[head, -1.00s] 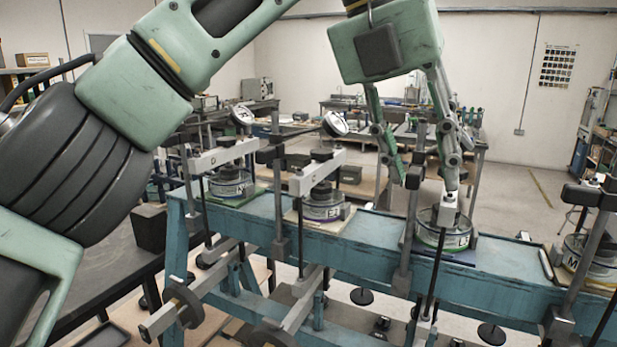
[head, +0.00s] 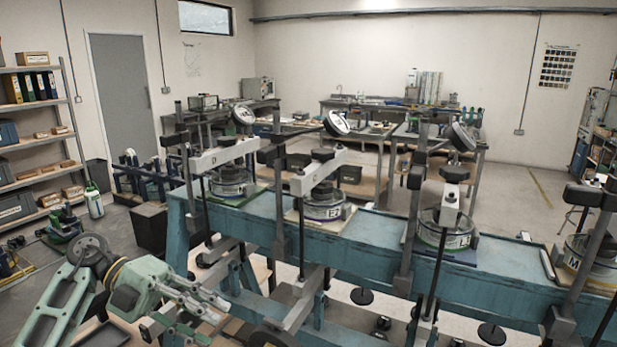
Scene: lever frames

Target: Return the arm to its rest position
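My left arm is folded low at the lower left of the head view. Its green gripper (head: 212,318) points right, below and in front of the blue bench's left end. Its fingers look spread apart with nothing between them. The blue bench (head: 375,238) carries a row of lever frames, each with a round cell under a lever. Cells stand at the left (head: 230,184), the middle (head: 322,206), the centre right (head: 445,232) and the right edge (head: 590,262). The gripper is apart from all of them. My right gripper is not in view.
Dial gauges (head: 337,123) stand on posts above the bench. Lever arms and hanging weights (head: 362,296) stick out in front of it. A dark block (head: 150,226) stands at the bench's left end. Shelves (head: 38,135) line the left wall. Space above the bench is clear of my arm.

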